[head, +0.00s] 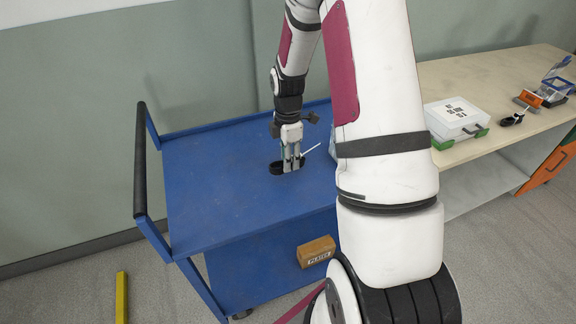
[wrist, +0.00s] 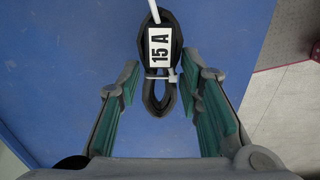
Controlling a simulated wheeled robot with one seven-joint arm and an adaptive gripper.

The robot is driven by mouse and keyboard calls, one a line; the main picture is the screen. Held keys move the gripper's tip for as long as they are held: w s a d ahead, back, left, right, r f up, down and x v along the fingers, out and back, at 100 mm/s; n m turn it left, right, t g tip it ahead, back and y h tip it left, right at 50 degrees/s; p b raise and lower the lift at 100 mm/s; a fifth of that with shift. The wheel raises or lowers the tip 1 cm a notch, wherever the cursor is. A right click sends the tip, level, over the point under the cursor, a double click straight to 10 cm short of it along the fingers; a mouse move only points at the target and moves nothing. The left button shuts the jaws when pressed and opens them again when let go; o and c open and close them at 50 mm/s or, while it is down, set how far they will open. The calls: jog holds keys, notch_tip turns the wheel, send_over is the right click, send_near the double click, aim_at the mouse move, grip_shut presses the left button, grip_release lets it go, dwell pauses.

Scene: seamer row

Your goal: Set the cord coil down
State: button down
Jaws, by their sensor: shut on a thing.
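The cord coil (wrist: 159,96) is a black looped cord with a white zip tie and a white label reading "15 A". In the wrist view it lies between the two teal-padded fingers of my gripper (wrist: 163,88). In the head view my gripper (head: 291,165) points down at the blue cart's top (head: 215,195), shut on the coil (head: 276,168). The coil is at or just above the cart top; whether it touches cannot be told. Part of the coil is hidden behind the fingers, and a white strip sticks out to the right.
The cart top is clear left and in front of the gripper; a black handle (head: 141,160) rises at its left end. A box marked "PLATES" (head: 316,252) sits on the lower shelf. A bench (head: 480,85) at right holds a white-lidded case (head: 456,117) and tools. My arm hides the cart's right end.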

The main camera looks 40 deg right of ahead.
jog(key=shift+f, duration=1.7)
jog(key=shift+f, duration=0.15)
jog(key=c, duration=1.1)
grip_release()
